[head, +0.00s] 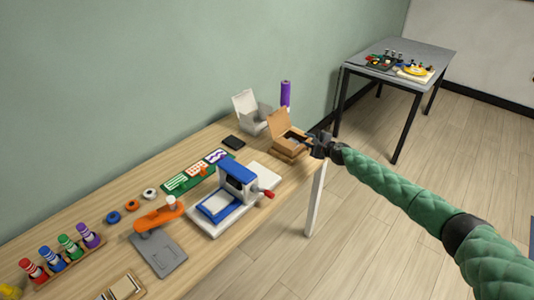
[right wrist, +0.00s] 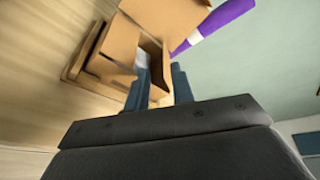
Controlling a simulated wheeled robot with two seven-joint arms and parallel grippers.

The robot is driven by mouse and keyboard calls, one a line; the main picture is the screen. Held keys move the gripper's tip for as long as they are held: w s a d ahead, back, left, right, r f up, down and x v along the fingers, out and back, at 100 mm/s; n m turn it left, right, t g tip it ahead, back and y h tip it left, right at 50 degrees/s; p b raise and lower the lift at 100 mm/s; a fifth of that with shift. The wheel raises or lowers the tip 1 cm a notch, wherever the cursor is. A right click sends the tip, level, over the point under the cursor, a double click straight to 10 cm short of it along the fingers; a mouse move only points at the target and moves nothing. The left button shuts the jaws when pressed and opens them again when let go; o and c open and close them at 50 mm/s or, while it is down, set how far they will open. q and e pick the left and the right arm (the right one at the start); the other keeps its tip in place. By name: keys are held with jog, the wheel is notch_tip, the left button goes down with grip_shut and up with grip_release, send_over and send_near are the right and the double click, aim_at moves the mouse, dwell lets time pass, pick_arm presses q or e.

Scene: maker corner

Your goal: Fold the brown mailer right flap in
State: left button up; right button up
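The brown mailer (head: 283,124) is an open cardboard box at the far right end of the wooden table, its lid raised at the back. It also shows in the right wrist view (right wrist: 112,48). My right gripper (head: 312,145) is at the mailer's right side. In the right wrist view its two dark fingers (right wrist: 160,88) are apart, with part of the cardboard showing between and beyond them; I cannot tell whether they touch it. The right flap is small and partly hidden by the gripper. My left gripper is not in view.
A white mailer (head: 252,112) stands open left of the brown one, with a purple cylinder (head: 286,93) behind. A blue and white press (head: 235,190) with a red handle stands nearer on the wooden table (head: 215,145). A grey table (head: 437,57) holds small items farther back.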

jog(key=s+a+r+n+g+h, duration=0.1)
jog(key=s+a+r+n+g, duration=0.2)
jog(key=s+a+n, duration=0.5)
jog(key=s+a+r+n+g+b, duration=0.1)
jog(key=s+a+r+n+g, duration=0.3)
jog(key=s+n, duration=0.9)
jog(key=shift+s+a+r+n+h, duration=0.2)
jog(key=shift+a+r+n+h, duration=0.2)
jog(key=shift+a+r+n, duration=1.3)
jog(key=shift+a+f, duration=0.3)
jog(key=shift+f, duration=0.2)
jog(key=shift+c, duration=0.4)
